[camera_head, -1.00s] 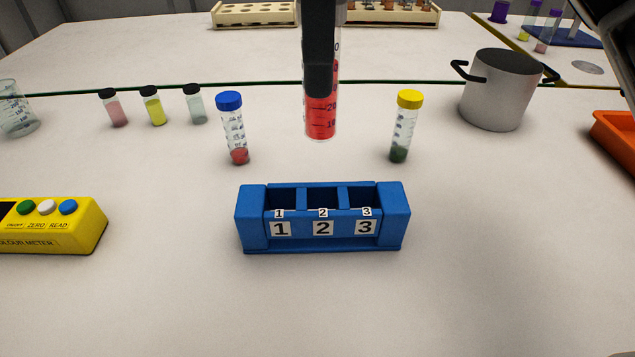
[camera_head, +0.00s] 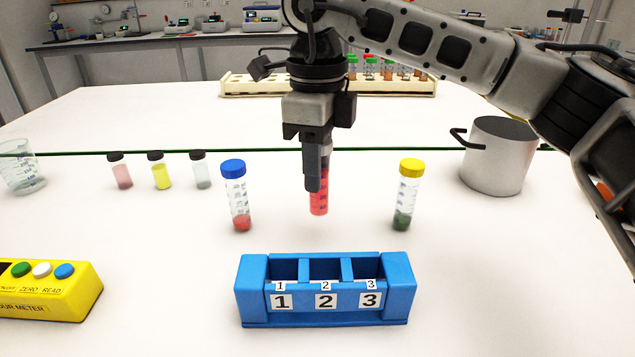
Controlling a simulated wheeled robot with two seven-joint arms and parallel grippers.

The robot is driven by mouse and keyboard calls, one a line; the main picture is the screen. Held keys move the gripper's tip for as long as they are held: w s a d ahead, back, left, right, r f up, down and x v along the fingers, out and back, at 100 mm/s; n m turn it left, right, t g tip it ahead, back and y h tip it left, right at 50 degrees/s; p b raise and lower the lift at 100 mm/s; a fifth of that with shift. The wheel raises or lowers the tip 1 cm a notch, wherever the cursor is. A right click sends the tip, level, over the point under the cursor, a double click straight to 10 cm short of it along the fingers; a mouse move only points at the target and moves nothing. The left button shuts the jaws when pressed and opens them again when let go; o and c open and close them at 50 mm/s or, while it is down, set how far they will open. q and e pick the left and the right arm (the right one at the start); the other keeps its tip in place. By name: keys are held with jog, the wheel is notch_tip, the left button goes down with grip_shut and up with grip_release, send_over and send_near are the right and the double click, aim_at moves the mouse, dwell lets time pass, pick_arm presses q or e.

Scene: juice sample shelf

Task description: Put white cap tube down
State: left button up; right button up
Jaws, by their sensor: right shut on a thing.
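A clear tube with red liquid (camera_head: 319,198) hangs upright in my right gripper (camera_head: 313,180), between the blue-capped tube (camera_head: 238,198) and the yellow-capped tube (camera_head: 407,197). The gripper points down and is shut on it. Its cap is hidden behind the fingers. I cannot tell whether its bottom touches the table. The blue rack (camera_head: 398,290) with slots 1, 2 and 3 stands nearer me, and its slots look empty. The blue- and yellow-capped tubes stand upright behind the rack. My left gripper is not in view.
Several small dark-capped vials (camera_head: 160,172) and a beaker (camera_head: 20,170) stand at left. A yellow colour meter (camera_head: 60,290) lies front left. A grey pot (camera_head: 495,160) stands at right under my right arm. A cream rack (camera_head: 260,86) stands at the back. The table around the blue rack is clear.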

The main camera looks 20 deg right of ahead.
jog(key=shift+w+d+f, duration=0.1)
jog(key=shift+w+f, duration=0.25)
jog(key=shift+f, duration=0.1)
jog(key=shift+w+f, duration=0.1)
jog(key=shift+f, duration=1.5)
jog(key=shift+f, duration=0.25)
jog(key=o, duration=1.1)
jog(key=shift+r, duration=0.15)
notch_tip(320, 180, up, 12)
jog(key=shift+r+p, duration=0.1)
jog(key=shift+p, duration=0.25)
